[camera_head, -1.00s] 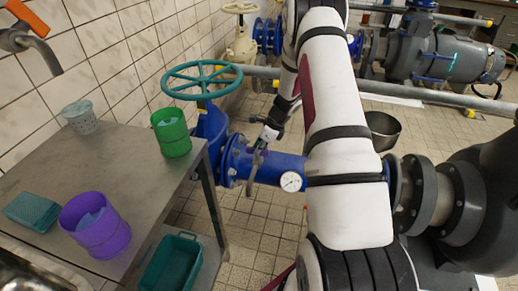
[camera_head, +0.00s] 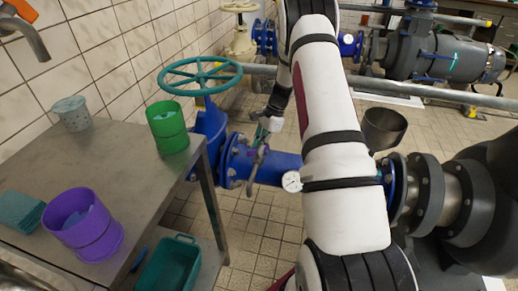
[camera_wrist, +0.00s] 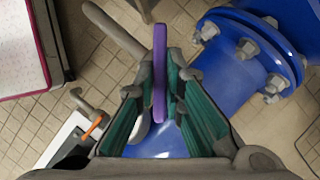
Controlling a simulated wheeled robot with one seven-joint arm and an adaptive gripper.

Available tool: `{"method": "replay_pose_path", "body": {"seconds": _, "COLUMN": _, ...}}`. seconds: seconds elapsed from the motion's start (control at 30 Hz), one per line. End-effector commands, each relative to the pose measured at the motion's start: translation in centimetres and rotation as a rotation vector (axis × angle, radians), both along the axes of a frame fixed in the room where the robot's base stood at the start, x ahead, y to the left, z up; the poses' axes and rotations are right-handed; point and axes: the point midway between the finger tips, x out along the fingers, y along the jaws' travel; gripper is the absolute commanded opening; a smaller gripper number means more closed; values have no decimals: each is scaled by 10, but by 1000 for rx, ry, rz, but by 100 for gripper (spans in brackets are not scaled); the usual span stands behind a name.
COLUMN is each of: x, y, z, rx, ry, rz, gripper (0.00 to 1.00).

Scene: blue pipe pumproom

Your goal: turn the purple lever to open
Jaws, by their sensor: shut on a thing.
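The purple lever (camera_wrist: 159,72) stands between the two teal-padded fingers of my gripper (camera_wrist: 160,95) in the wrist view. My gripper is shut on it. A grey bar (camera_wrist: 115,30) runs up and left from beside the lever. Behind the lever lies a blue pipe (camera_wrist: 160,140), with a bolted blue flange (camera_wrist: 255,50) to the right. In the head view my gripper (camera_head: 264,137) is small, at the blue pipe (camera_head: 275,168) between the handwheel valve and my arm. The lever's purple part cannot be made out there.
A teal handwheel (camera_head: 201,77) sits on the blue valve left of my gripper. A metal table (camera_head: 110,150) at left holds a green cup (camera_head: 167,128) and a purple cup (camera_head: 85,225). A gauge (camera_head: 292,181) is on the pipe. A metal bowl (camera_head: 384,128) is right of my arm.

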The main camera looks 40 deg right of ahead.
Motion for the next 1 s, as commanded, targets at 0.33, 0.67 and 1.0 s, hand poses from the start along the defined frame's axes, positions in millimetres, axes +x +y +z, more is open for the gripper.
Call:
{"method": "replay_pose_path", "body": {"seconds": 0.33, "x": 3, "y": 0, "z": -2, "rx": -1, "ry": 0, "rz": 332, "gripper": 0}}
{"method": "replay_pose_path", "body": {"seconds": 0.67, "x": 4, "y": 1, "z": -1, "rx": 0, "ry": -1, "rz": 624, "gripper": 0}}
{"method": "replay_pose_path", "body": {"seconds": 1.0, "x": 5, "y": 1, "z": 0, "rx": 0, "ry": 0, "rz": 818, "gripper": 0}}
